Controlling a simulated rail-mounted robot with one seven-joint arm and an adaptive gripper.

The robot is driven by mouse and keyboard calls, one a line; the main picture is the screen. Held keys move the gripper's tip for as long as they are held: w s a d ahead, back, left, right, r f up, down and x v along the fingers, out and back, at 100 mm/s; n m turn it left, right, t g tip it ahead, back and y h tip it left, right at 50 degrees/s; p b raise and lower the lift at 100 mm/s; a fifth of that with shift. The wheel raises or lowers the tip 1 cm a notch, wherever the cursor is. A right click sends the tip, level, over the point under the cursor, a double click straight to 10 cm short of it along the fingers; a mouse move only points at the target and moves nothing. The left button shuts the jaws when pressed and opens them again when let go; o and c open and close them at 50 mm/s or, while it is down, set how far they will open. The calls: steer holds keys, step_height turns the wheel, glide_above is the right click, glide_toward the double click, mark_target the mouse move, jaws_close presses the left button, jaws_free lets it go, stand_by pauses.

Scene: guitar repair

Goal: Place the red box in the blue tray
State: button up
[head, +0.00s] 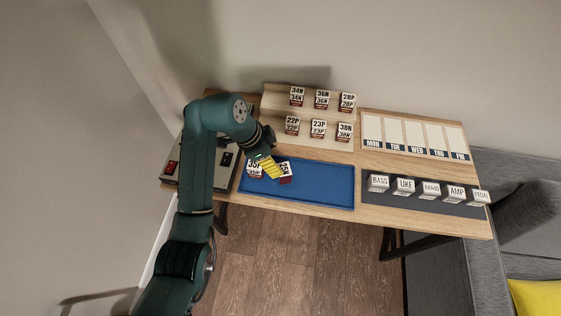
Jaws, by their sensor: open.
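The blue tray (325,187) lies on the wooden table, left of its middle. Two small boxes with white labels stand in its left part. One is a red and white box (286,172), partly hidden by my gripper. The other is a white-labelled box (253,169) at the tray's left end. My gripper (271,171), with yellow fingers, is over the tray between these two boxes. It is open. Whether a finger touches either box, I cannot tell.
A wooden rack (273,104) behind the tray holds several labelled boxes. A weekday board (412,135) lies at the back right. A dark mat (375,197) with several white labelled blocks is front right. The tray's right part is clear.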

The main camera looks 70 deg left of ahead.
steer(key=shift+s+r, duration=0.15)
steer(key=shift+r, duration=0.15)
steer(key=w+d+r+t+y, duration=0.2)
steer(key=w+d+r+t, duration=0.2)
steer(key=w+d+r, duration=0.6)
steer(key=w+d+r+t+y, duration=0.25)
steer(key=w+d+r, duration=0.45)
steer(key=w, duration=0.5)
steer(key=d+r+t+h, duration=0.1)
steer(key=d+r+t, duration=0.5)
steer(key=d+r, duration=0.65)
steer(key=s+d+r+t+h, duration=0.1)
steer(key=s+d+r+t, duration=0.1)
steer(key=d+r, duration=0.3)
steer(key=s+d+r+t+h, duration=0.2)
steer(key=s+d+r+t, duration=0.1)
steer(key=d, duration=0.6)
steer(key=shift+s+d+r+n, duration=0.15)
steer(key=shift+s+r+n, duration=0.15)
steer(key=shift+s+r, duration=0.75)
steer(key=shift+s+f+h, duration=0.15)
steer(key=shift+h, duration=0.1)
